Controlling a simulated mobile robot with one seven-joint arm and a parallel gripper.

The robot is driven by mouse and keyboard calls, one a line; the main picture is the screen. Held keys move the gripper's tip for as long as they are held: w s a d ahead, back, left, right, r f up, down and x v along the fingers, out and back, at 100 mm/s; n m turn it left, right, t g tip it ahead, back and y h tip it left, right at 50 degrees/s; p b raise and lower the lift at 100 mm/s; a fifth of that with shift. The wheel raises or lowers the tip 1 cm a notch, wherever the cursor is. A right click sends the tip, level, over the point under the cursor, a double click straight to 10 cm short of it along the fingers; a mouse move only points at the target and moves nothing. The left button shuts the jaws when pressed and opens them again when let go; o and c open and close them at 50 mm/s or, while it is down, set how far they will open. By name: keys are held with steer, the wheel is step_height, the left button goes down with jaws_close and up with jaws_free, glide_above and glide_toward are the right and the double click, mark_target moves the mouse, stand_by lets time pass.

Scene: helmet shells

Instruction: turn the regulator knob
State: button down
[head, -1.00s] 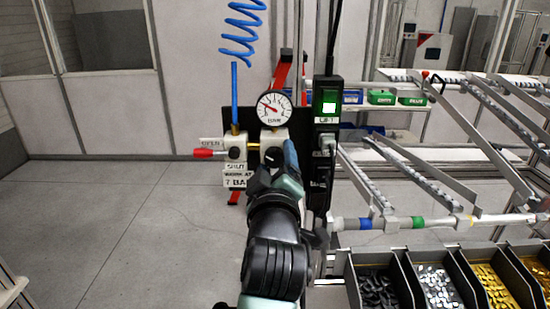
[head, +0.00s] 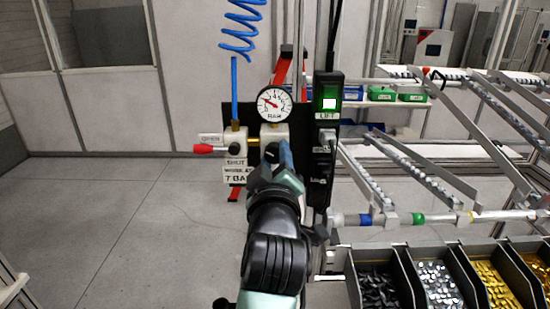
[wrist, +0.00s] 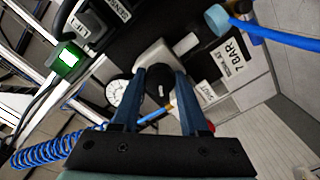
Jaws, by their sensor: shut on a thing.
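The black regulator knob (wrist: 158,91) shows between my two blue fingers in the wrist view. My gripper (wrist: 161,76) is shut on it, one finger on each side. In the head view my gripper (head: 277,160) is at the front of the pale regulator body (head: 275,133) and hides most of the knob. The round white pressure gauge (head: 274,104) sits just above the regulator. Its needle points to the upper left. The gauge also shows in the wrist view (wrist: 115,93), left of the fingers.
A valve with a red handle (head: 203,149) sticks out left of the regulator. A black box with a lit green button (head: 328,103) stands close on the right. Part bins (head: 405,272) are at lower right; the left floor is clear.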

steer(key=m+b, duration=0.1)
steer(key=m, duration=0.3)
steer(key=shift+f, duration=0.1)
steer(key=m+b, duration=0.1)
steer(key=m, duration=0.3)
steer(key=shift+m, duration=0.4)
steer(key=m+b, duration=0.1)
steer(key=m, duration=0.3)
steer(key=shift+m+b, duration=0.3)
steer(key=shift+b, duration=0.05)
steer(key=m+b, duration=0.1)
steer(key=m, duration=0.3)
steer(key=shift+a+m, duration=0.1)
steer(key=shift+m, duration=0.2)
steer(key=m+b, duration=0.1)
steer(key=m, duration=0.4)
steer(key=shift+b, duration=0.3)
steer(key=m+b, duration=0.1)
steer(key=m, duration=0.5)
steer(key=shift+m+b, duration=0.3)
